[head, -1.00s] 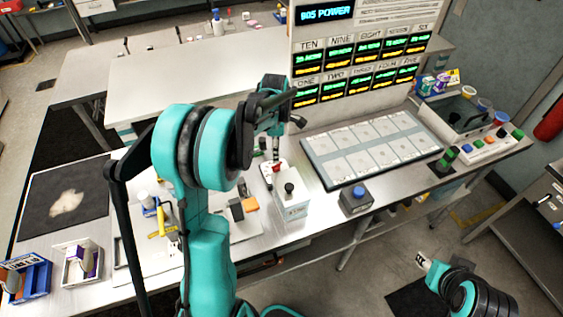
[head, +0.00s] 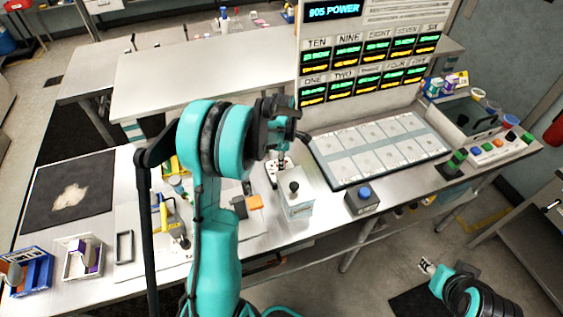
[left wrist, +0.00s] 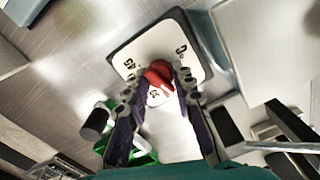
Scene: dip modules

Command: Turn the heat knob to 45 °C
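The heat knob (left wrist: 158,73) is red and sits on a white, dark-edged plate (left wrist: 160,42) with printed marks. One mark, at the plate's left, looks like 45; the others are hard to read. In the left wrist view my left gripper (left wrist: 161,77) has one fingertip on each side of the knob, apart or barely touching. In the head view my left gripper (head: 282,150) points down over the same white plate (head: 271,172) and hides most of the knob. My right gripper (head: 427,266) hangs at the lower right, away from the bench; its finger gap is too small to read.
A white box with a black knob (head: 298,200) stands just right of the plate. A blue-button box (head: 362,199) and a flat card tray (head: 352,177) lie farther right. The display panel (head: 372,60) rises behind.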

